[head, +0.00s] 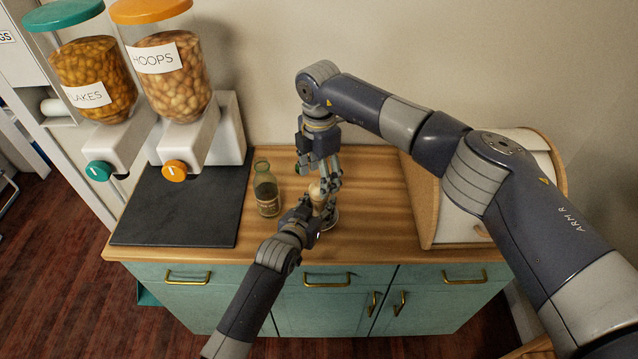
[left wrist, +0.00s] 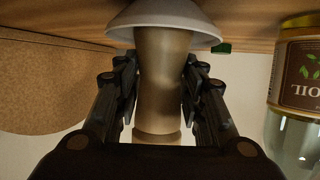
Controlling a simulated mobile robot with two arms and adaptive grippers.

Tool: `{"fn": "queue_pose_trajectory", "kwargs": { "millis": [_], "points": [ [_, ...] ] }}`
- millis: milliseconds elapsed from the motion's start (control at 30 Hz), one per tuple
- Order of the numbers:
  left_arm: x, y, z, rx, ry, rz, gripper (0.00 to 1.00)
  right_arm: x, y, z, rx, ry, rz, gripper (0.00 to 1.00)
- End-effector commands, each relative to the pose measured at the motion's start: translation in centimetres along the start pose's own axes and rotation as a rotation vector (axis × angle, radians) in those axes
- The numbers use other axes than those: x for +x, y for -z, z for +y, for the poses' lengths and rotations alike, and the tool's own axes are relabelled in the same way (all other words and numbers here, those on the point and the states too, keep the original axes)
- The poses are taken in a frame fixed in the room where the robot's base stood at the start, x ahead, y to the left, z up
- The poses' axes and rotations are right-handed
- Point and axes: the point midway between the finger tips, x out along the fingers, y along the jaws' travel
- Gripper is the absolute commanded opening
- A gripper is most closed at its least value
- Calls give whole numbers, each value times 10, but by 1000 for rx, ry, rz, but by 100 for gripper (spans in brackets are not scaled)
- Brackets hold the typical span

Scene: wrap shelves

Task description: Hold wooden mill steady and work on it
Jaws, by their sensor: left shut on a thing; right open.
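The wooden mill (head: 317,196) is a pale brown turned piece above the wooden counter, partly covered by both grippers in the head view. In the left wrist view, which is upside down, the mill (left wrist: 162,75) shows between my left fingers, with a pale bowl or dish (left wrist: 165,18) at its lower end. My left gripper (head: 312,207) comes in from the front and is shut on the mill's body. My right gripper (head: 327,181) points down at the mill's top and is open. Whether its fingers touch the mill is hidden.
A labelled glass bottle (head: 266,190) stands left of the mill. A dark mat (head: 185,210) lies farther left, with two food dispensers (head: 172,75) behind it. A wooden bread bin (head: 425,200) stands on the right.

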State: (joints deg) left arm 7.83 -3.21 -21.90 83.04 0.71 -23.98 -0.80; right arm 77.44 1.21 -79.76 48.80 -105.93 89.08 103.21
Motion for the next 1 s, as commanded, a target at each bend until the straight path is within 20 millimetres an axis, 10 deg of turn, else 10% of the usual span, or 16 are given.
{"fn": "queue_pose_trajectory", "kwargs": {
  "millis": [567, 800, 1000],
  "points": [
    [0, -4, 0, 0, 0, -8, 7, 34, 0, 0, -1, 0, -1, 61],
    [0, -4, 0, 0, 0, -8, 7, 34, 0, 0, -1, 0, -1, 16],
    [0, -4, 0, 0, 0, -8, 7, 34, 0, 0, -5, 0, 0, 16]
  ]
}}
